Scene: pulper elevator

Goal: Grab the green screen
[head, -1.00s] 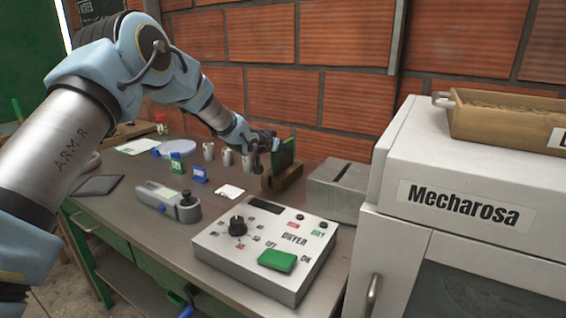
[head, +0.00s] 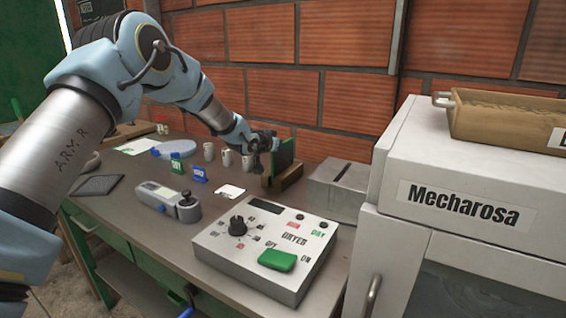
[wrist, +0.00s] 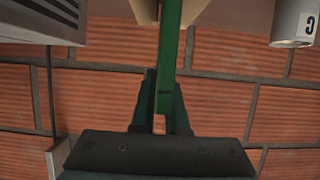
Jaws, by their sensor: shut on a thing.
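The green screen (head: 284,154) is a thin upright green panel in a wooden holder (head: 290,177) on the metal table, near the brick wall. In the wrist view the screen (wrist: 170,50) shows edge-on as a green bar running down between the fingers. My gripper (head: 268,158) is at the screen's left edge in the head view. In the wrist view my gripper (wrist: 160,105) is shut on the screen, a finger on each side of its edge. The screen's lower edge is hidden in the holder.
A grey slotted box (head: 338,188) stands just right of the holder. Several white cups (head: 227,157) stand to its left. The dryer control box (head: 262,240) is in front, and the white Mecharosa machine (head: 450,180) is at right. The brick wall (head: 300,60) is close behind.

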